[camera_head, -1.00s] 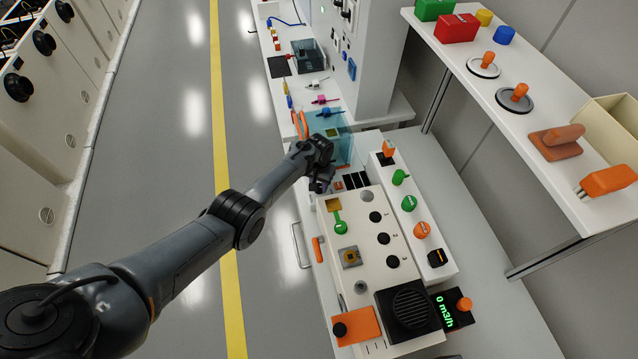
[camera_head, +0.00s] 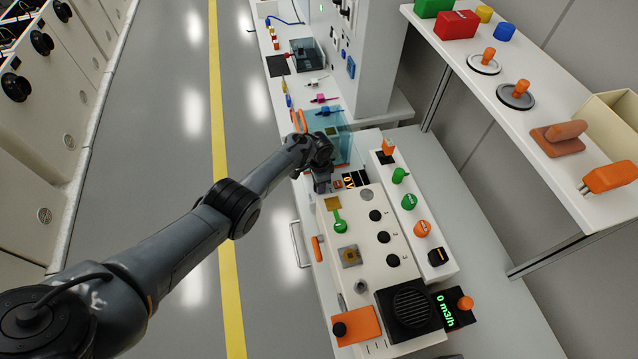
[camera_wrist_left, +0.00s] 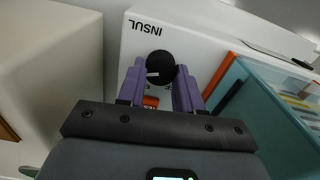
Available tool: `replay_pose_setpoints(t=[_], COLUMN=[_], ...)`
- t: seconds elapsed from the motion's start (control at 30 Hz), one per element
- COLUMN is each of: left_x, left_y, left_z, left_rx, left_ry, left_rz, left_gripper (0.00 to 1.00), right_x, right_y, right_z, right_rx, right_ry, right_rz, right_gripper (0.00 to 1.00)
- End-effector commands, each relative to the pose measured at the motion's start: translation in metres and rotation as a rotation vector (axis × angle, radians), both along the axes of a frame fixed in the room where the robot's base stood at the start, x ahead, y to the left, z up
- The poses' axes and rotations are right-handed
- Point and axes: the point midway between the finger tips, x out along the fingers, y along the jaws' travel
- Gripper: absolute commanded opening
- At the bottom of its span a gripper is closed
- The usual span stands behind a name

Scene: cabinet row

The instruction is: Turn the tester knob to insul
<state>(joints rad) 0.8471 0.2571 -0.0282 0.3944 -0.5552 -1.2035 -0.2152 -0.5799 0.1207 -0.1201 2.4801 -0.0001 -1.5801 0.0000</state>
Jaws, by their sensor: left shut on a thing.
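The tester (camera_wrist_left: 200,45) is a pale box; in the left wrist view it carries an upside-down INSUL label (camera_wrist_left: 146,27). Its round black knob (camera_wrist_left: 160,62) has a white mark, lying toward the left and lower side of its face. My left gripper (camera_wrist_left: 158,76) is shut on the knob, with one purple finger on each side. In the head view my left gripper (camera_head: 322,186) reaches down at the tester's near end and hides the knob. A small display (camera_head: 350,181) beside it shows orange characters, apparently "0 V". My right gripper is not in view.
A translucent teal box (camera_head: 334,127) stands just behind the gripper. A cream panel (camera_head: 362,225) with black sockets and a green lever lies in front. A strip of coloured knobs (camera_head: 410,210) runs to its right. The aisle floor on the left is clear.

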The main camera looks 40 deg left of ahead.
Motion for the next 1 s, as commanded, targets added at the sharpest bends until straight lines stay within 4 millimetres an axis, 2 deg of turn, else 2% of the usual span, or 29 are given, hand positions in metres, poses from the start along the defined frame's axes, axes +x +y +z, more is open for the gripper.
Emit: replay_pose_setpoints(t=[0.3,0.73,0.77,0.9,1.0], left_x=[-0.0001,-0.0002,-0.0002,-0.0001,-0.0001], left_y=[-0.0001,-0.0003,-0.0003,-0.0003,-0.0003], left_z=[0.0003,0.0003,0.0003,0.0003,0.0002], left_rx=[0.001,0.0,0.0,0.0,0.0], left_ry=[0.001,0.0,0.0,0.0,0.0], left_rz=[-0.089,-0.099,-0.099,-0.098,-0.097], left_gripper=[0.04,0.04,0.36,0.58,0.6], right_x=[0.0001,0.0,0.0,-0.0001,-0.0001], right_y=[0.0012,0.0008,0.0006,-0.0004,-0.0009], right_z=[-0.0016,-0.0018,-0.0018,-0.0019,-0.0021], right_rx=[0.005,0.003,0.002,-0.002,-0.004], right_ry=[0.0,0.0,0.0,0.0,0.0], right_rz=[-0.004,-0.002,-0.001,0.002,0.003], right_gripper=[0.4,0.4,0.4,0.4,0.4])
